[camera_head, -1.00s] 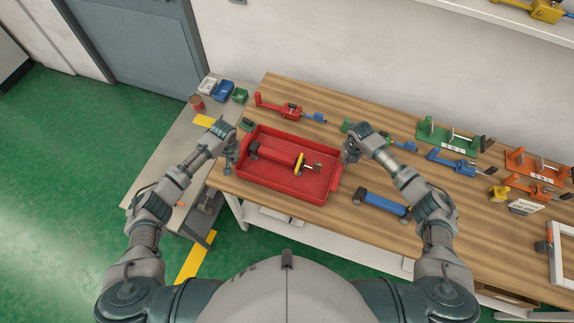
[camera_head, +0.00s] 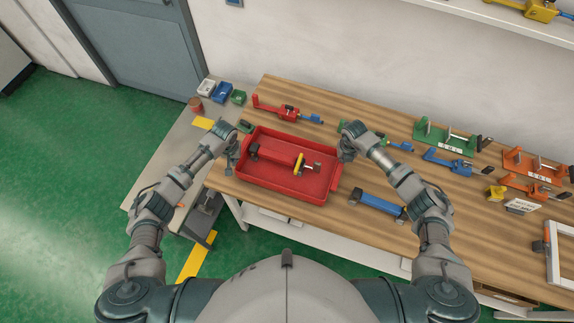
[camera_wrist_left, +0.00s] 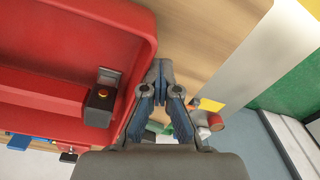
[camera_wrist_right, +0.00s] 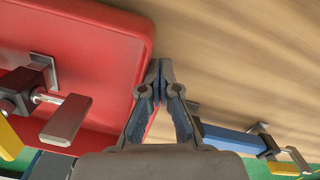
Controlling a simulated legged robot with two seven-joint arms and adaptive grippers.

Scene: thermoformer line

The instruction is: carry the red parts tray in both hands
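The red parts tray (camera_head: 275,182) is at the left end of the wooden bench, level, with a clamp (camera_head: 299,163) with yellow and dark parts lying in it. My left gripper (camera_head: 233,152) is at the tray's left end, and my right gripper (camera_head: 347,152) is at its right end. In the left wrist view the fingers (camera_wrist_left: 158,70) are drawn together at the tray's rim (camera_wrist_left: 146,50). In the right wrist view the fingers (camera_wrist_right: 160,70) are likewise together at the rim (camera_wrist_right: 146,50). The exact grip points are partly hidden. I cannot tell whether the tray touches the bench.
A red clamp (camera_head: 288,113) lies behind the tray, and a blue clamp (camera_head: 377,203) lies right of it. Green (camera_head: 445,137) and orange (camera_head: 523,169) fixtures stand farther right. A grey side table (camera_head: 160,168) with small bins (camera_head: 222,91) adjoins at left. Green floor lies beyond.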

